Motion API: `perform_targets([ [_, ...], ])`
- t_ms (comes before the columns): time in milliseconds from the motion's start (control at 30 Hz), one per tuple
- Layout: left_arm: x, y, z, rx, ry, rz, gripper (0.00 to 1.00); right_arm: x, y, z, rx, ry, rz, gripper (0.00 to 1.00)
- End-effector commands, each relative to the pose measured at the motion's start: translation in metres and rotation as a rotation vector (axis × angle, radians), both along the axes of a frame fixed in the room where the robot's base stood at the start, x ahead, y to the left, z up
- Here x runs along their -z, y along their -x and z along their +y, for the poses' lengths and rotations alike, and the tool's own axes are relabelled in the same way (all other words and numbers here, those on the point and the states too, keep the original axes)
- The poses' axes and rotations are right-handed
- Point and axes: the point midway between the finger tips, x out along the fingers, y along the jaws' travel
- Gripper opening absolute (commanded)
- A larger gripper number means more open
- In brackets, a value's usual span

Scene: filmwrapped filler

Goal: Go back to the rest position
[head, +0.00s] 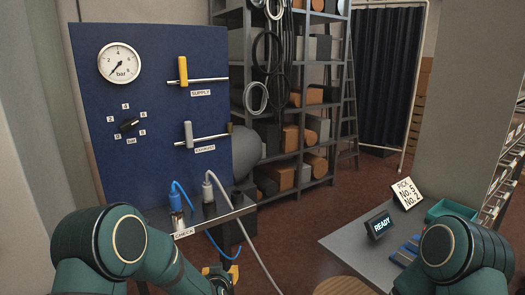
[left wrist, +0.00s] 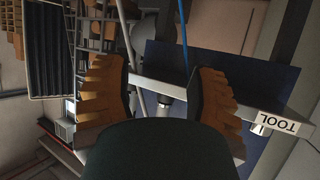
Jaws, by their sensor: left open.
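My left gripper (head: 221,272) is low in the middle of the head view, below the small shelf (head: 222,219) on the blue panel (head: 158,150). In the left wrist view its two orange-brown fingers (left wrist: 158,68) stand wide apart, with nothing held between them. A blue hose and grey bars show behind the fingers. My right arm shows at the lower right of the head view, but its gripper is out of the picture.
The panel carries a gauge (head: 119,62), a knob (head: 130,123), a yellow supply lever (head: 183,71) and a grey exhaust lever (head: 189,134). Blue (head: 175,196) and white (head: 208,190) plugs stand on the shelf, hoses trailing. A grey table (head: 352,243) with a READY display (head: 380,225) is right.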

Motion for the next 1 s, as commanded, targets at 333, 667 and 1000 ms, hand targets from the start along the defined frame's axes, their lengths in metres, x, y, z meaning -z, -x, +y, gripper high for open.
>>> perform_targets([
  [333,0.129,0.198,-0.015,0.131,0.277,0.651,0.57,0.0,0.0,0.0,-0.001,0.0,0.0,0.47],
  [667,0.144,0.306,-0.026,0.166,0.397,0.958,0.57,0.0,0.0,0.0,-0.001,0.0,0.0,0.47],
  [1000,0.144,0.308,-0.026,0.165,0.399,0.964,0.57,0.0,0.0,0.0,-0.001,0.0,0.0,0.47],
])
